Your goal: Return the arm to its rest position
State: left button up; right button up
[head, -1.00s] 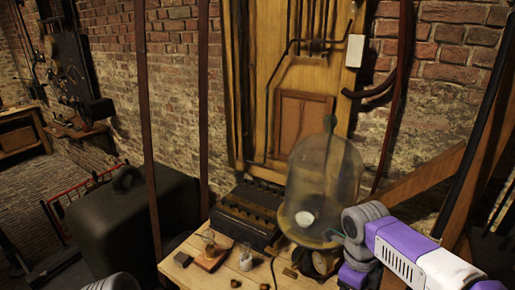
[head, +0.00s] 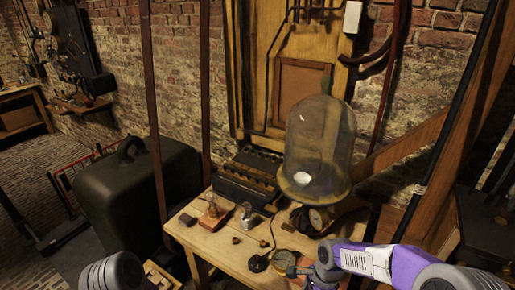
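My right arm, white and purple, comes in from the lower right of the head view. Its gripper (head: 300,272) is small and partly cut by view and arm, over the front right of the wooden table; I cannot tell if it is open or shut. A grey joint of my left arm shows at the bottom left, and its gripper is out of view. A glass bell jar (head: 320,145) stands at the table's right rear, with a pale round thing inside. A dark battery box (head: 247,182) sits left of it.
The wooden table (head: 215,245) carries a small lamp on a block (head: 213,214), a small glass jar (head: 247,217), a round dial (head: 314,219) and a black key-like piece (head: 257,263). A large dark case (head: 135,195) stands left of the table. A brick wall closes the back.

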pick_arm(q)
notch_tip(320, 180, down, 6)
jog(key=b, duration=0.5)
jog(key=shift+f+b, duration=0.25)
jog(key=shift+b, duration=0.15)
pick_arm(e)
jog(key=s+a+f+n, duration=0.2)
jog(key=s+f+n, duration=0.2)
jog(key=f, duration=0.5)
jog(key=s+a+f+n+t+y, duration=0.1)
jog(key=s+f+n, duration=0.4)
jog(key=f, duration=0.4)
jog(key=s+a+f+n+y, duration=0.1)
jog(key=s+f+n, duration=0.3)
jog(key=f, duration=0.5)
jog(key=shift+s+a+f+n+t, duration=0.2)
jog(key=shift+a+f+n+t, duration=0.15)
jog(key=shift+a+n, duration=0.4)
pick_arm(q)
jog(key=shift+c, duration=0.3)
pick_arm(e)
jog(key=shift+a, duration=0.1)
jog(key=shift+c, duration=0.3)
